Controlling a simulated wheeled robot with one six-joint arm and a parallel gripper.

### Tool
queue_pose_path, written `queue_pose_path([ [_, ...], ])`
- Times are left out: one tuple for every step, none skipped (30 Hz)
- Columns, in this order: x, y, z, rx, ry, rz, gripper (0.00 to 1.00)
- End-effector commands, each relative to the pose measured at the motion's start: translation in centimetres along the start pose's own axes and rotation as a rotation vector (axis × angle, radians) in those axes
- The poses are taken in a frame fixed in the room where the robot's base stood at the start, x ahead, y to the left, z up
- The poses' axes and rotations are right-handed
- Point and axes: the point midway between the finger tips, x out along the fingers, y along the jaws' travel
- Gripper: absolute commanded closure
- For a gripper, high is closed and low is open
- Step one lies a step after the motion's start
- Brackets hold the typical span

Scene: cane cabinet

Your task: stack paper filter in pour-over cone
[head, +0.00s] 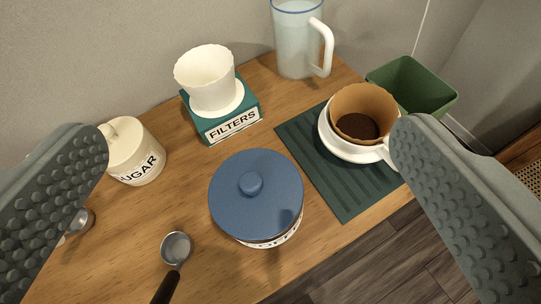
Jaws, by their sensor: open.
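A brown paper filter (375,103) with dark coffee grounds inside sits upright in the white pour-over cone (345,148) at the right. The cone's lower part and handle are partly hidden by my right finger. The cone stands on a dark green ribbed mat (325,180). A white flared cup-like piece with a wavy rim and round base (207,80) stands on the teal FILTERS box (232,125); I cannot tell if it is paper. My gripper (249,140) is open with its fingers wide apart, and nothing shows held between them.
A blue-lidded canister (255,195) stands in the middle front. A SUGAR jar (137,155) is at left, a scoop (176,250) at the front. A clear pitcher (297,45) stands at the back and a green bin (412,88) at right. Bare wood shows at left front.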

Motion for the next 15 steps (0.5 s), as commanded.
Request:
queue_pose_path([
  [-1.4,-0.4,0.5,-0.024,0.052,-0.02,0.02],
  [-2.0,-0.6,0.8,-0.039,0.084,-0.031,0.02],
  [-2.9,-0.9,1.1,-0.057,0.125,-0.043,0.02],
  [-3.5,-1.0,1.3,-0.071,0.154,-0.051,0.02],
  [-4.0,-1.1,1.6,-0.083,0.181,-0.059,0.02],
  [-4.7,-1.3,1.9,-0.098,0.215,-0.068,0.02],
  [-5.2,-1.4,2.1,-0.108,0.238,-0.074,0.02],
  [-5.6,-1.5,2.3,-0.116,0.259,-0.079,0.02],
  [-6.2,-1.6,2.4,-0.126,0.284,-0.084,0.02],
  [-6.4,-1.6,2.6,-0.133,0.298,-0.087,0.02],
  [-6.7,-1.7,2.7,-0.138,0.311,-0.09,0.02],
  [-7.0,-1.7,2.8,-0.143,0.324,-0.093,0.02],
  [-7.1,-1.7,2.9,-0.145,0.332,-0.094,0.02],
  [-7.2,-1.8,2.9,-0.148,0.338,-0.095,0.02],
  [-7.3,-1.8,3.0,-0.15,0.342,-0.096,0.02],
])
